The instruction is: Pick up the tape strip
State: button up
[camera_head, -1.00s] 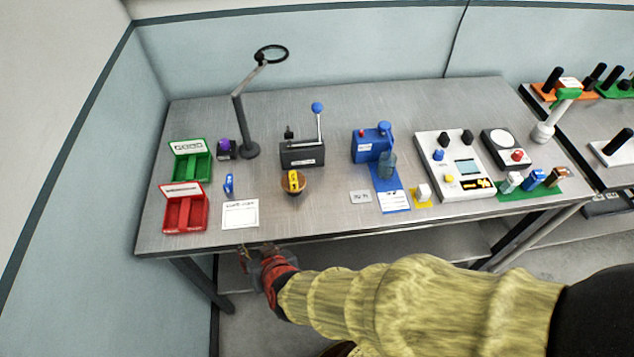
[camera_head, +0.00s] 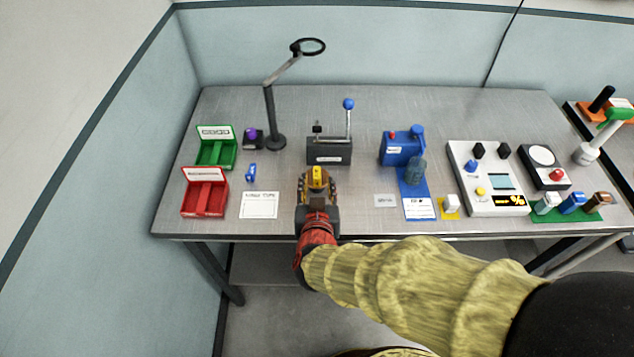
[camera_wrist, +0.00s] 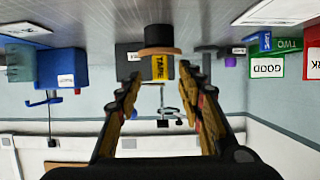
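The tape strip (camera_head: 317,174) is a small yellow block standing in a round brown wooden holder. In the wrist view, which is upside down, the yellow strip (camera_wrist: 162,68) carries the word TAPE, and the brown holder (camera_wrist: 158,51) lies above it in the picture. My gripper (camera_head: 317,182) is at the holder, near the front of the table. In the wrist view my gripper (camera_wrist: 161,84) has its two fingers wide apart, with the tape strip showing between and beyond the tips. I cannot tell whether they touch it.
A black lever box (camera_head: 329,150) stands just behind the holder. A white card (camera_head: 259,205), a small blue block (camera_head: 251,172), and red (camera_head: 205,193) and green (camera_head: 216,149) trays lie left. A lamp (camera_head: 275,120) rises behind.

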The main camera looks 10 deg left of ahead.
jog(key=shift+x, duration=0.95)
jog(key=shift+r, duration=0.1)
jog(key=c, duration=0.9)
jog(key=shift+r, duration=0.15)
jog(key=shift+c, duration=0.2)
jog(key=shift+r, duration=0.25)
jog(key=s+d+r+p, duration=0.6)
jog(key=s+r+p, duration=0.3)
jog(key=s+r, duration=0.3)
jog(key=shift+s, duration=0.35)
